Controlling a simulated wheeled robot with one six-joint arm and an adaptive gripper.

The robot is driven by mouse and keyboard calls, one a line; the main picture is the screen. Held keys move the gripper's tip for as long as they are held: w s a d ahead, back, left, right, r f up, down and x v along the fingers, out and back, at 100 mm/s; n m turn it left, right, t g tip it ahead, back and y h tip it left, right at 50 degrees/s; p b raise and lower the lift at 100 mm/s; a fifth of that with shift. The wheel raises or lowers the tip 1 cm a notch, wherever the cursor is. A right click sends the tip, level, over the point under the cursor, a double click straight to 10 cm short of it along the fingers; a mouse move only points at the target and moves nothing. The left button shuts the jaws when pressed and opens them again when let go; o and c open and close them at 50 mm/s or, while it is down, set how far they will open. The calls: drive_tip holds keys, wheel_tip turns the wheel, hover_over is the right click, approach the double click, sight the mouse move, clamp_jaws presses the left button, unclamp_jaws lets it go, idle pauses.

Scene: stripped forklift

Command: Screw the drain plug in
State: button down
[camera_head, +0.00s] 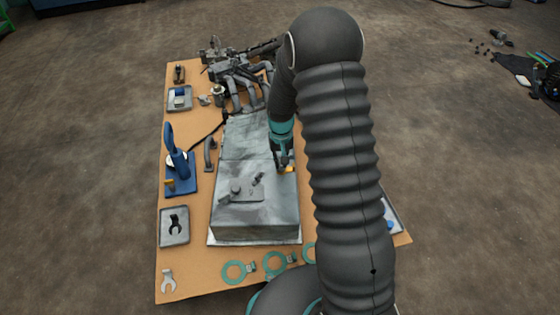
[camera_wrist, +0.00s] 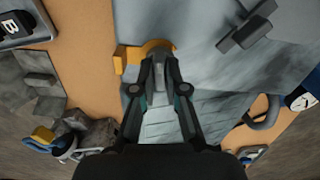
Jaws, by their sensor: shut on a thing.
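My gripper (camera_head: 284,165) is at the right side of the large grey metal housing (camera_head: 235,222), reaching down near its edge. In the wrist view my gripper (camera_wrist: 160,60) has its fingertips close together at a curved orange-yellow piece (camera_wrist: 130,57), shut on it. This piece also shows as a small orange spot beside the gripper in the head view (camera_head: 288,170). I cannot tell whether it is the drain plug or a part around it. No separate plug or threaded hole can be made out; the fingers hide the contact.
The housing rests on a wooden bench (camera_head: 190,265). Teal rings (camera_head: 235,283) lie along the front. Dark metal parts (camera_head: 235,68) crowd the back. My arm hides much of the right side.

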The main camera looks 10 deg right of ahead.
drive_tip(key=shift+m, duration=0.8)
drive_tip(key=c, duration=1.2)
unclamp_jaws()
drive_tip(key=shift+r, duration=0.1)
wheel_tip(320, 180, up, 12)
